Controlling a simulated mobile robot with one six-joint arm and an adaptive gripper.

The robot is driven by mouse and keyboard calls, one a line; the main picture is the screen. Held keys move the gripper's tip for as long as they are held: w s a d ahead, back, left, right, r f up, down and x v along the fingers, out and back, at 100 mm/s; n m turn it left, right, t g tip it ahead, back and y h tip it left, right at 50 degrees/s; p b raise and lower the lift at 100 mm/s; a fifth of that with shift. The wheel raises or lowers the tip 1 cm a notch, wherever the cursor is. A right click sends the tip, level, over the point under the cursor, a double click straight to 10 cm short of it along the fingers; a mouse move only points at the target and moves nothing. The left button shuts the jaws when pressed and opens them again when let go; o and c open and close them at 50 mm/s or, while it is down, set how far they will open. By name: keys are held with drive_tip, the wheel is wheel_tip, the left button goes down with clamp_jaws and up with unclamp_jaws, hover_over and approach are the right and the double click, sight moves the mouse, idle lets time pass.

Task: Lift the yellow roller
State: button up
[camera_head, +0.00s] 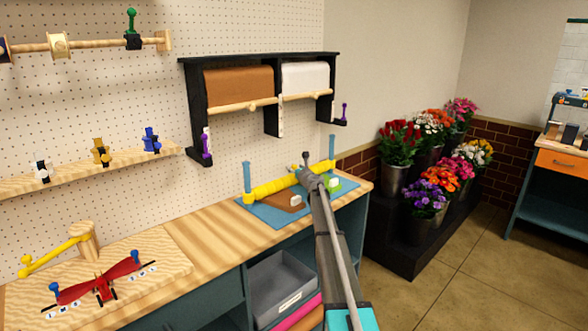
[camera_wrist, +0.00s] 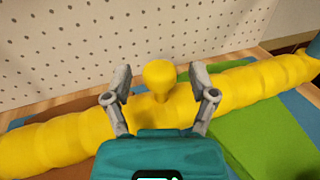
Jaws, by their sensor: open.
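The yellow roller (camera_head: 270,187) lies across the blue mat (camera_head: 258,217) on the wooden bench, between two blue posts. In the wrist view the roller (camera_wrist: 55,137) runs across the picture, with a rounded yellow knob (camera_wrist: 159,74) standing up from its middle. My gripper (camera_wrist: 160,88) is open, with one finger on each side of the knob. Whether the fingers touch the knob or the roller cannot be told. In the head view my arm hides the knob and part of the roller, and the gripper (camera_head: 306,158) shows only in part.
A blue post (camera_head: 247,177) stands at the roller's left end and another (camera_head: 332,147) at its right end. A black paper-roll rack (camera_head: 190,105) hangs behind on the pegboard. A yellow-handled lever (camera_head: 50,256) and a red part (camera_head: 98,285) sit at the bench's left.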

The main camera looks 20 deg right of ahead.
drive_tip(key=shift+w, duration=0.25)
clamp_jaws()
idle(0.3)
